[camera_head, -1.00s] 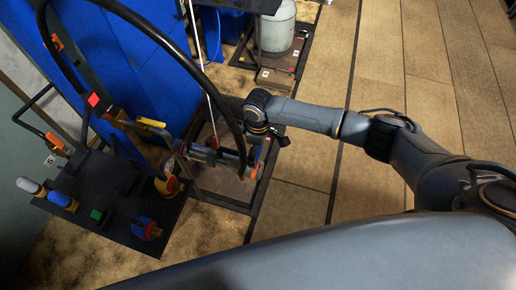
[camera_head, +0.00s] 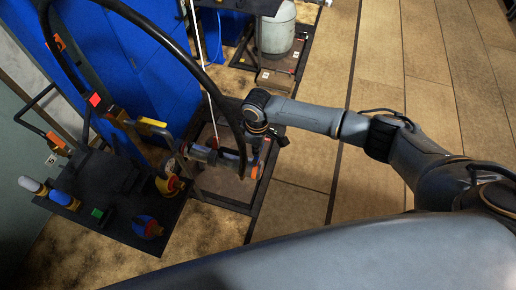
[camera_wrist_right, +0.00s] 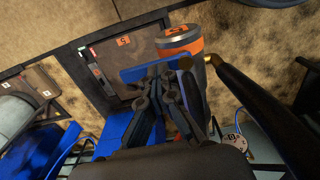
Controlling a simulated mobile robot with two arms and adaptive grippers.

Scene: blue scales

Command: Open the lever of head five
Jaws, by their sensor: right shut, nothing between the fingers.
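An orange tag (camera_wrist_right: 123,41) that looks like a 5 shows in the right wrist view, beside a grey cylinder with an orange band (camera_wrist_right: 181,42). My right gripper (camera_wrist_right: 160,72) has its fingertips together with nothing between them, in front of a blue plate (camera_wrist_right: 138,72) and close to the cylinder. I cannot tell whether they touch. In the head view my right arm reaches down to the horizontal fitting (camera_head: 213,157), where the black hose partly hides the fingers. I cannot clearly identify the head-five lever. A yellow handle (camera_head: 151,122) sits left of the fitting. My left gripper is not in view.
A thick black hose (camera_head: 212,88) arches over the fitting. A dark table (camera_head: 118,222) with coloured knobs stands at the left, before blue panels (camera_head: 140,72). A silver tank (camera_head: 277,30) stands at the back. The tiled floor at the right is mostly clear.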

